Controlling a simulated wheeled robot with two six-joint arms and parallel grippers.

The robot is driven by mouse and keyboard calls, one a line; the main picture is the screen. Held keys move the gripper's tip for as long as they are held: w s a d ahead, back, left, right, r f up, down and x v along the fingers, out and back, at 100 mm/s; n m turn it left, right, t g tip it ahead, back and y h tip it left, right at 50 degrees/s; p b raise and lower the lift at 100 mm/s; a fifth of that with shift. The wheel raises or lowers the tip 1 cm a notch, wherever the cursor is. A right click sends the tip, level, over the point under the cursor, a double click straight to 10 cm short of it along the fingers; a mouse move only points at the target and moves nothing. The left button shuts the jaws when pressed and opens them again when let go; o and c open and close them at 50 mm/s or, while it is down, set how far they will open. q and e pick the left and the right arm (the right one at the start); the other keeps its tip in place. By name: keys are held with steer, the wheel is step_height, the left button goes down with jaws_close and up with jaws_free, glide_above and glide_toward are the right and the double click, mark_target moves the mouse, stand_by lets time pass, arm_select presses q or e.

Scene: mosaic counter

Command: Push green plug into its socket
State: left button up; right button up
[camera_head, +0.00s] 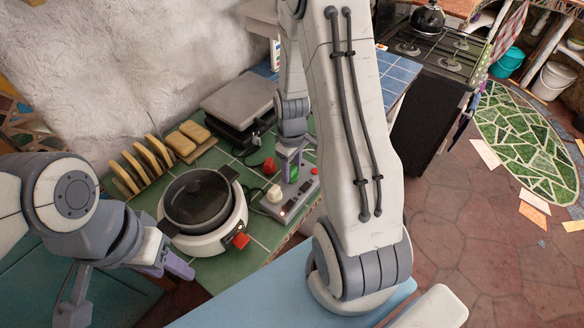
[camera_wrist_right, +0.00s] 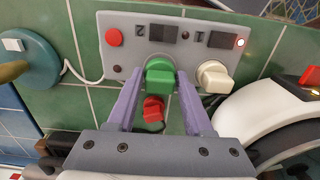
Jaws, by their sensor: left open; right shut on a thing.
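The green plug (camera_head: 294,173) is held between the fingers of my right gripper (camera_head: 291,160), at the grey socket strip (camera_head: 302,188). In the right wrist view the green plug (camera_wrist_right: 159,77) sits between the purple fingers of the right gripper (camera_wrist_right: 157,88) and overlaps the strip (camera_wrist_right: 190,57). The plug hides its socket, so I cannot tell how deep it sits. A white plug (camera_wrist_right: 214,75) stands on the strip beside it. A red plug (camera_wrist_right: 153,108) is off the strip on the tiles. My left gripper (camera_head: 172,268) is open and empty beside the cooker.
A white cooker with a dark lid (camera_head: 199,203) stands left of the strip. A toast rack (camera_head: 147,162), bread slices (camera_head: 189,137) and a grey press (camera_head: 239,103) are behind. The strip has a red button (camera_wrist_right: 114,37) and a lit lamp (camera_wrist_right: 240,42).

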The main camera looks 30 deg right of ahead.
mark_target(292, 168)
steer(key=shift+f+b, duration=0.35)
steer(key=shift+f, duration=0.2)
steer(key=o, duration=1.3)
steer(key=shift+o, duration=0.2)
steer(key=shift+r, duration=0.1)
step_height(292, 168, up, 10)
steer(key=shift+r+b, duration=0.2)
steer(key=shift+b, duration=0.35)
steer(key=s+a+r+n, duration=0.1)
steer(key=s+a+r, duration=0.1)
steer(key=a, duration=0.6)
steer(key=s+a+r+n, duration=0.1)
steer(key=s+a+r, duration=0.15)
steer(key=a, duration=0.45)
steer(key=s+a+r+n+y, duration=0.1)
steer(key=s+a+r, duration=0.1)
steer(key=s+a, duration=0.7)
steer(key=s, duration=0.4)
steer(key=shift+b, duration=0.3)
